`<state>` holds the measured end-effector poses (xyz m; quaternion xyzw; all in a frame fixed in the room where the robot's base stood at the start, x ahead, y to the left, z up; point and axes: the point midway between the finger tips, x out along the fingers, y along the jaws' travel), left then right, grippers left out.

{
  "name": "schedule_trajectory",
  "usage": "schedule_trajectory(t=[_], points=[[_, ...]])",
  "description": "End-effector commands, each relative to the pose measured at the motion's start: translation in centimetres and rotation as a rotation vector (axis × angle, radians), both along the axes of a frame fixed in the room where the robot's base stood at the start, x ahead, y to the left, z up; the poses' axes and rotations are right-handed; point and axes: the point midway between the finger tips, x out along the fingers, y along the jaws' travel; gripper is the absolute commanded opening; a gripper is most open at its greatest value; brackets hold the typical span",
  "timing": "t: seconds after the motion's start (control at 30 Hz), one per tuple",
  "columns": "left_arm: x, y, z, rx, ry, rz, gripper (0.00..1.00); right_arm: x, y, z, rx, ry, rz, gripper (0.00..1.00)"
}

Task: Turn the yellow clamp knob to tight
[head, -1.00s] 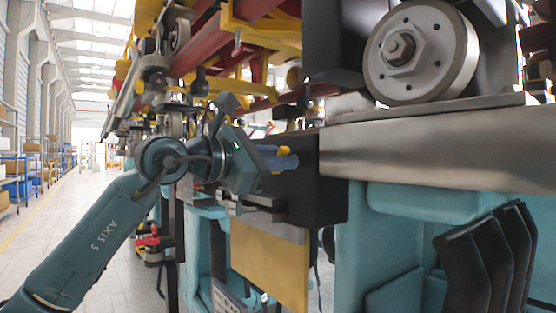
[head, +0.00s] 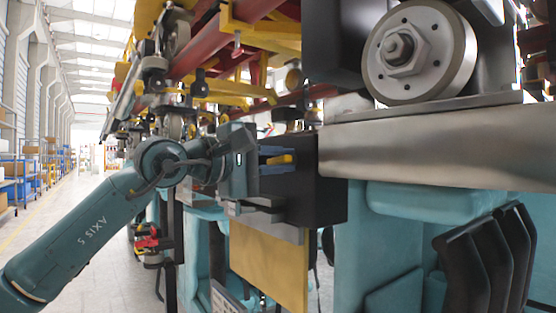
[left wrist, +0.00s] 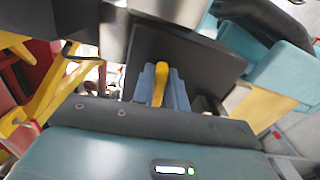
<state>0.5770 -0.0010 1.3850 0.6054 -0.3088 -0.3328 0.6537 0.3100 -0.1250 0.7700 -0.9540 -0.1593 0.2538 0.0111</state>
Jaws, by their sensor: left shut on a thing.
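The yellow clamp knob (head: 281,160) sticks out of the side of a black block (head: 325,180) in the middle of the head view. My left gripper (head: 276,160) has its blue fingers closed around the knob from the left. In the left wrist view the yellow knob (left wrist: 161,86) shows as a narrow bar between the two blue fingers (left wrist: 160,92), in front of the dark block face. The knob's base is hidden by the fingers. My right gripper is in neither view.
A grey steel beam (head: 430,148) with a large wheel (head: 418,52) lies right of the block. A yellow panel (head: 268,265) hangs below it. Red and yellow train framework (head: 225,50) is overhead. An open aisle (head: 60,220) runs at the left.

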Motion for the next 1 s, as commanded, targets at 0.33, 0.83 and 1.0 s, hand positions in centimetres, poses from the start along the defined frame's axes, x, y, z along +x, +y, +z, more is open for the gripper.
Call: schedule_trajectory(t=[0.33, 0.83, 1.0], points=[[-0.05, 0.05, 0.36, 0.042, -0.075, 0.002, 0.00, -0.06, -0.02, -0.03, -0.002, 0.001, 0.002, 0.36], [-0.05, 0.05, 0.40, 0.046, -0.082, 0.002, 0.00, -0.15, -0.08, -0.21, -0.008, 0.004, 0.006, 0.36], [-0.05, 0.04, 0.36, 0.047, -0.082, 0.001, 0.23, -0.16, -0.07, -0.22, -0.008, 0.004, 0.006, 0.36]])
